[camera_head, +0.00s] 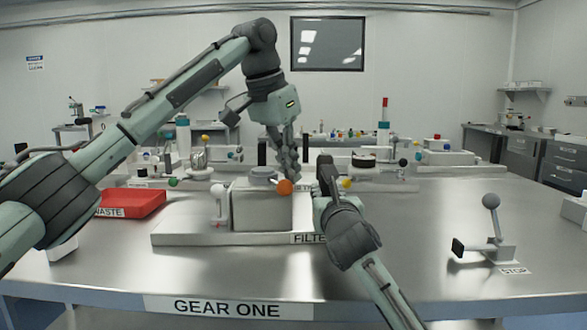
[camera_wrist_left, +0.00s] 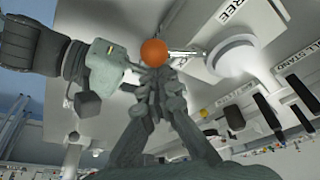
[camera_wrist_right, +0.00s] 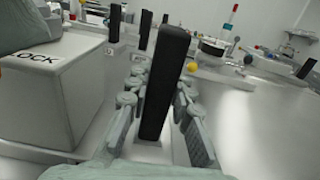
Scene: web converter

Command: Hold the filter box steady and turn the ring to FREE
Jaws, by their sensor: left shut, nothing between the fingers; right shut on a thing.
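The filter box (camera_head: 262,212) is a grey block on a plate at the table's middle. On its top is the pale round ring (camera_head: 263,172), also in the left wrist view (camera_wrist_left: 233,56), with a rod ending in an orange ball (camera_head: 284,187). A FREE label (camera_wrist_left: 238,8) and a LOCK label (camera_wrist_right: 35,59) show on the box. My left gripper (camera_head: 291,168) points down, shut and empty, with its fingertips close by the ball; contact is unclear. My right gripper (camera_head: 325,192) is shut on a black upright handle (camera_wrist_right: 165,85) right of the box.
A red waste tray (camera_head: 130,203) lies left of the box. A lever stand (camera_head: 490,230) with a STOP label is at the right. More devices stand behind the box. The table's front right is clear.

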